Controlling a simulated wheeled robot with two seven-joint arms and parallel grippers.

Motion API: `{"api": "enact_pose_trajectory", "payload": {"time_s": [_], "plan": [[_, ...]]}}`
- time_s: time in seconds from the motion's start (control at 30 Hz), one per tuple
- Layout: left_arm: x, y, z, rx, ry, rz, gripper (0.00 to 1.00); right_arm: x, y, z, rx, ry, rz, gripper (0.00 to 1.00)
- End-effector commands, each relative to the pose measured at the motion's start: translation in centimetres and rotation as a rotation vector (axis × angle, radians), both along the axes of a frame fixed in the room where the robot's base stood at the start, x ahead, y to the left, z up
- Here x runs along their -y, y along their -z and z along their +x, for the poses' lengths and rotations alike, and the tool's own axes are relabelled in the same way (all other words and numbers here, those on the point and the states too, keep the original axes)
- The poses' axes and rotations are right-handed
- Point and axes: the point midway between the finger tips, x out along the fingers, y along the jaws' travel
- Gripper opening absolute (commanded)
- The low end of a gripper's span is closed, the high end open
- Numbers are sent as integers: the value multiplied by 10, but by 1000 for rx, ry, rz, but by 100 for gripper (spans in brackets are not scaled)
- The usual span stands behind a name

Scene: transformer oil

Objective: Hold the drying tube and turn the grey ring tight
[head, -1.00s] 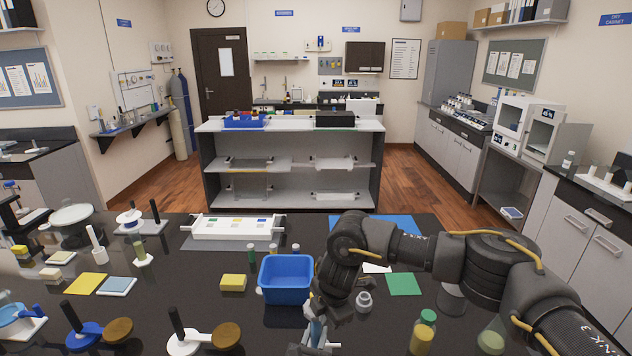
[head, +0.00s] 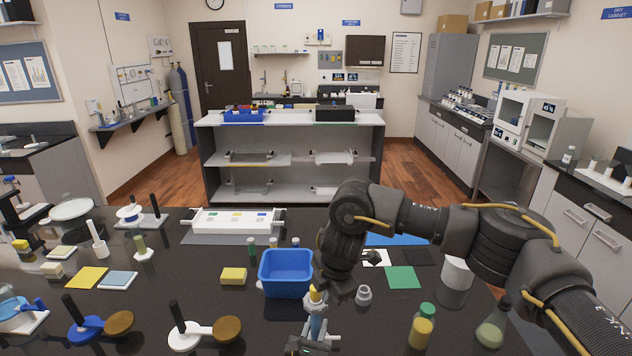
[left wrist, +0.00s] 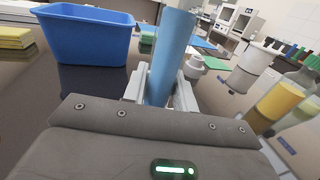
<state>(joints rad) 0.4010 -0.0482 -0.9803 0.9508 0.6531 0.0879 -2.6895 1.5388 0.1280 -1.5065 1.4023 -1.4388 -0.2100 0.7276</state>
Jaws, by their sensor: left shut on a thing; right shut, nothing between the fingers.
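A light blue tube (head: 317,325), which looks like the drying tube, stands nearly upright at the front middle of the bench. My left gripper (head: 319,338) is shut on it. The left wrist view shows the blue tube (left wrist: 171,55) between my left fingers (left wrist: 164,90). A yellow piece (head: 315,296) sits at its top in the head view. My right gripper (head: 338,292) is shut and empty, just above and right of the tube top. A small pale grey ring-like piece (head: 363,295) stands right of the tube; I cannot tell whether it is the task's ring.
A blue bin (head: 287,274) stands close behind the tube, left of my right gripper. A bottle of yellow liquid (head: 422,327) and a flask (head: 492,328) stand to the right. A green mat (head: 403,277) lies behind them. Paddle-like tools (head: 205,332) lie to the left.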

Motion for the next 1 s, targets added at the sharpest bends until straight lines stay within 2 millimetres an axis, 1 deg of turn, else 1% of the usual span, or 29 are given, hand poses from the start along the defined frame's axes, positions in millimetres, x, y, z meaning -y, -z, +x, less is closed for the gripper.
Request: {"api": "enact_pose_trajectory", "payload": {"time_s": [0.03, 0.27, 0.3, 0.47, 0.5, 0.8, 0.87, 1.0], "plan": [[-1, 2, -1, -5, 0, 2, 0, 0, 0, 0, 0, 0, 0, 0], [-1, 2, -1, -5, -1, 2, 0, 0, 0, 0, 0, 0, 0, 0], [-1, 2, -1, -4, -1, 3, 30, 0, 0, 0, 0, 0, 0, 0], [0, 2, 0, -3, 0, 2, 51, 0, 0, 0, 0, 0, 0, 0], [0, 1, 0, -3, 0, 2, 53, 0, 0, 0, 0, 0, 0, 0], [-1, 1, -3, -1, 0, 0, 53, 0, 0, 0, 0, 0, 0, 0], [-2, 1, -7, 0, 1, 1, 53, 0, 0, 0, 0, 0, 0, 0], [-8, 1, -26, -1, 1, 0, 53, 0, 0, 0, 0, 0, 0, 0]]}}
